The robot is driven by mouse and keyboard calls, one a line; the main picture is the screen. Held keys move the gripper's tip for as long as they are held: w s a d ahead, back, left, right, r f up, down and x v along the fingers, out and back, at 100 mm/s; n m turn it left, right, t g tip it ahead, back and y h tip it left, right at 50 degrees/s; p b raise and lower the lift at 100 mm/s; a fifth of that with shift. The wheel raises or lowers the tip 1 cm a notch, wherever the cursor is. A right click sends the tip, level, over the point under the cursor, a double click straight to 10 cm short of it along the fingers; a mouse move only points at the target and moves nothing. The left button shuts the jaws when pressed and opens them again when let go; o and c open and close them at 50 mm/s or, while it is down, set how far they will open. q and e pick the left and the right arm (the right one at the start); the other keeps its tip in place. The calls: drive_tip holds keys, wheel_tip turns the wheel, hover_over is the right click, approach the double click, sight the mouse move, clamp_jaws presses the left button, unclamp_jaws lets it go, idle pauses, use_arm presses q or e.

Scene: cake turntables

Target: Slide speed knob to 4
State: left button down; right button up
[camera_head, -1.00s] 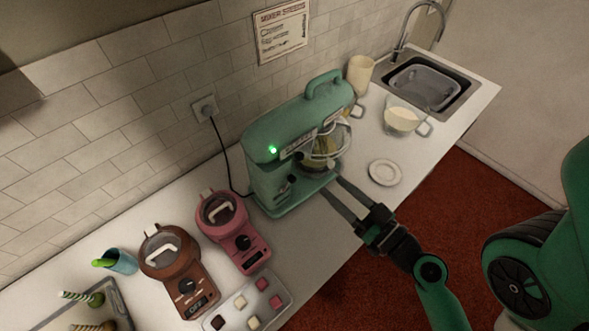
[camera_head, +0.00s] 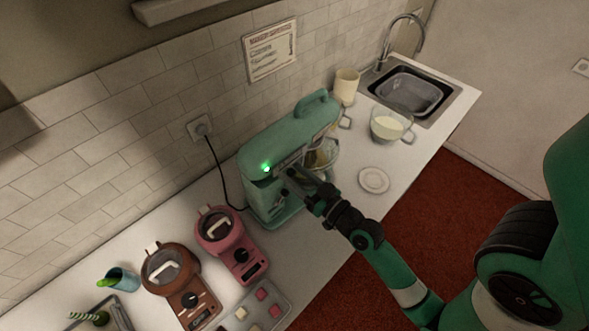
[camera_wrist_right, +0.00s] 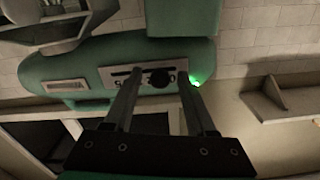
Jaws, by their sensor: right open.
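The green stand mixer (camera_head: 290,140) stands on the counter, its indicator (camera_head: 266,168) glowing green. My right gripper (camera_head: 290,173) is at the mixer's near side, level with its head, and covers part of the side panel in the head view. In the right wrist view the light panel (camera_wrist_right: 118,76) shows a dark slot and a round dark speed knob (camera_wrist_right: 162,77). My open right gripper (camera_wrist_right: 160,82) has one finger on each side of the knob there. I cannot tell whether either finger touches it. The panel's markings are mostly hidden or unreadable. My left gripper is out of view.
Pink (camera_head: 226,240) and brown (camera_head: 178,284) melting pots stand left of the mixer. A glass bowl (camera_head: 391,125) and a small plate (camera_head: 374,181) are to its right, before the sink (camera_head: 408,92). A mixer speeds sign (camera_head: 270,50) hangs on the wall.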

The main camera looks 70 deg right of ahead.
clamp_jaws()
idle(0.3)
idle(1.2)
